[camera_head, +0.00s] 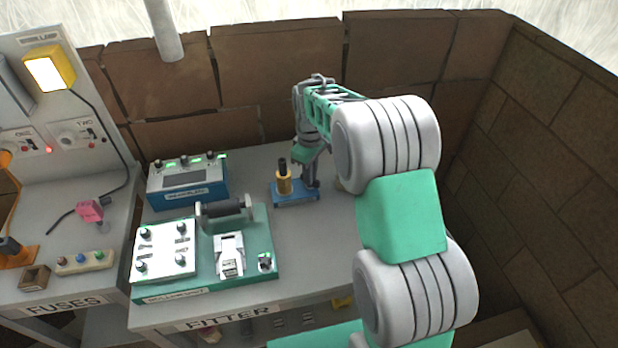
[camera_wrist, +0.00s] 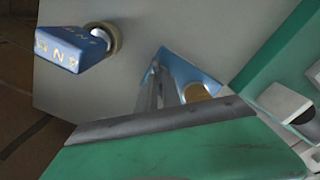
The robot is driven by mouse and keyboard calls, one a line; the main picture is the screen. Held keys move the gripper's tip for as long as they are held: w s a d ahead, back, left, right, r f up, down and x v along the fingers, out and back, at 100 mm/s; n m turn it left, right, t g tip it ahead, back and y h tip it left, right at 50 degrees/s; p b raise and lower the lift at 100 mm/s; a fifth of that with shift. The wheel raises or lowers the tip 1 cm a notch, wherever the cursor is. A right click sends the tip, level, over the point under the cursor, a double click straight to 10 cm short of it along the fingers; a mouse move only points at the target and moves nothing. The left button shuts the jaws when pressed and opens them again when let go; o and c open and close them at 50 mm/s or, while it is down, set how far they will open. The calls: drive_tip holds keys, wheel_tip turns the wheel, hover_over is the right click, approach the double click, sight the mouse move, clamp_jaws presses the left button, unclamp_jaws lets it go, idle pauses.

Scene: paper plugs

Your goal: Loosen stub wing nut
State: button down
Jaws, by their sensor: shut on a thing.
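A small blue base (camera_head: 296,198) stands on the bench, with a brass cylinder (camera_head: 284,184) under a black top at its left. My gripper (camera_head: 312,183) reaches down to the right part of this base, beside the brass cylinder. In the wrist view my grey fingers (camera_wrist: 158,88) are close together over the blue base (camera_wrist: 178,66), and the brass cylinder (camera_wrist: 195,92) shows just right of them. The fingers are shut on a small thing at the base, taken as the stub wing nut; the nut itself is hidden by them.
A green-based fixture (camera_head: 205,275) with a dark roller stands to the left in front. A blue box (camera_head: 187,181) is behind it. A blue lettered block (camera_wrist: 75,47) with a round brass part lies near my gripper. Bare bench (camera_head: 300,262) lies in front of the base.

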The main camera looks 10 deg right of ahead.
idle(0.7)
drive_tip(key=c, duration=1.6)
unclamp_jaws()
drive_tip(key=shift+r+p, duration=1.25)
drive_tip(key=shift+r, duration=0.75)
wheel_tip(320, 180, up, 4)
drive_tip(key=p, duration=0.2)
drive_tip(key=shift+p, duration=0.35)
